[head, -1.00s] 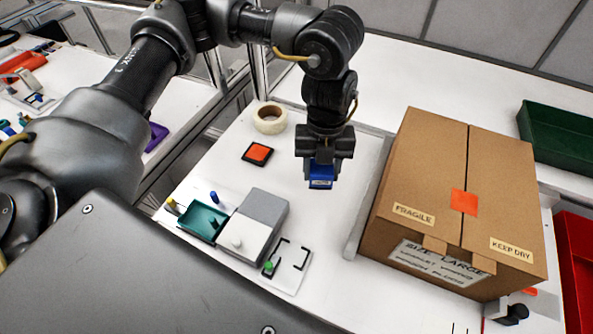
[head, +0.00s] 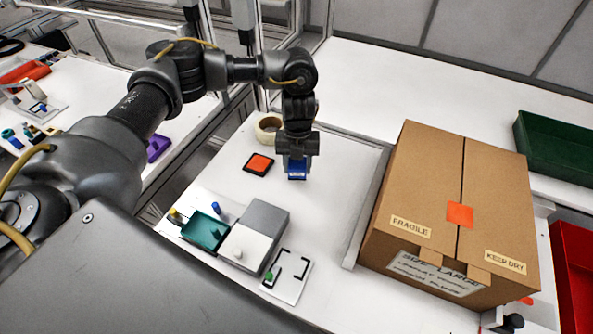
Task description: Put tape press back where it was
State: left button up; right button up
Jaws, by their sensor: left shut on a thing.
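My left gripper (head: 297,157) is shut on a small blue block (head: 297,171), which looks like the tape press. It holds the block over the white table, to the right of the orange pad with a dark frame (head: 259,164). Whether the block touches the table I cannot tell. A white plate with black corner marks (head: 293,279) lies nearer me, with a small green piece (head: 269,276) on its left side. My right gripper is not in view.
A large cardboard box (head: 425,180) stands on the right. A tape roll (head: 266,129) sits behind the orange pad, partly hidden by my arm. A grey and white block (head: 261,222) and a teal tray (head: 203,231) are at the front left. The table's middle is clear.

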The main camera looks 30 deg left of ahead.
aim_at(296, 172)
pick_arm(q)
jog(key=shift+w+a+f, duration=0.1)
jog(key=shift+a+f, duration=0.05)
jog(key=shift+f, duration=0.75)
jog(key=shift+w+a+f, duration=0.1)
jog(key=shift+f, duration=0.8)
jog(key=shift+s, duration=0.1)
jog(key=shift+f, duration=0.2)
jog(key=o, duration=0.9)
jog(key=r, duration=0.4)
jog(key=w+r, duration=0.1)
jog(key=r, duration=0.7)
jog(key=shift+w+a+r, duration=0.2)
jog(key=shift+a, duration=0.05)
